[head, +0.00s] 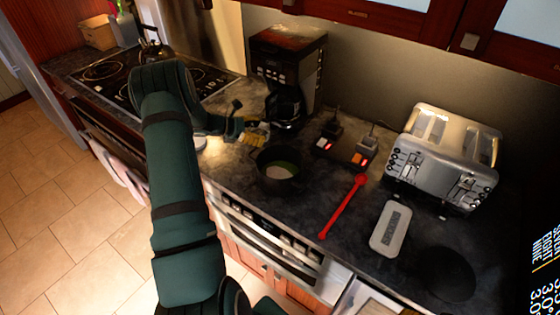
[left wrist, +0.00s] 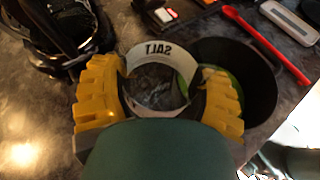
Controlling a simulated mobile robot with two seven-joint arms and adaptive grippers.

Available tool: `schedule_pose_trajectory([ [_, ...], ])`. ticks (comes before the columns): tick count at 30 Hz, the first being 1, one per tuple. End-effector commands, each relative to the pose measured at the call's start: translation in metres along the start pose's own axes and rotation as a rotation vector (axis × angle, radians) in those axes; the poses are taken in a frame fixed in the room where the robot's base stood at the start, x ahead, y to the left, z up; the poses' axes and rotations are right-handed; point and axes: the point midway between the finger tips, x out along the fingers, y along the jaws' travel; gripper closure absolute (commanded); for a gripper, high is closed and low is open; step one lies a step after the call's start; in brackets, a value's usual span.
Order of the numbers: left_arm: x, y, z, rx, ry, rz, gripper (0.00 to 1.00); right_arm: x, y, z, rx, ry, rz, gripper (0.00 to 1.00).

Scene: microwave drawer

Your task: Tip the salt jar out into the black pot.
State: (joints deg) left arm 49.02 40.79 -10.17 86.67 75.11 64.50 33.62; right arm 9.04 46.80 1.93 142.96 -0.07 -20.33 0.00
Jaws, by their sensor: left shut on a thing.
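My left gripper (left wrist: 157,97) is shut on the salt jar (left wrist: 158,52), a clear jar with a white band reading SALT, seen between the yellow fingers in the left wrist view. In the head view the left gripper (head: 252,130) is small and just behind and left of the black pot (head: 262,173). The black pot (left wrist: 262,85) also shows in the left wrist view, right of the jar and partly hidden by a finger. Something green and pale lies in it. I cannot tell the jar's exact tilt. My right gripper is not in view.
A coffee maker (head: 285,75) stands behind the pot. A black tray with small items (head: 345,145), a red long-handled utensil (head: 342,208), a grey spoon rest (head: 391,228) and a toaster (head: 440,158) are to the right. The stove (head: 110,80) is at left.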

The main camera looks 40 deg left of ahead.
Motion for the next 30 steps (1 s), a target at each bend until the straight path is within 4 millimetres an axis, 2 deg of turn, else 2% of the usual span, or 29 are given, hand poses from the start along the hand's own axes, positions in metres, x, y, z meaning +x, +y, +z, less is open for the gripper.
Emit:
schedule_pose_trajectory([
  [15,-0.015,0.004,0.034,0.003,-0.001,0.001,0.71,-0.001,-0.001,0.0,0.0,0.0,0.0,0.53],
  [30,-0.016,0.004,0.036,0.002,0.0,0.001,0.71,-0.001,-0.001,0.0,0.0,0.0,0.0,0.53],
])
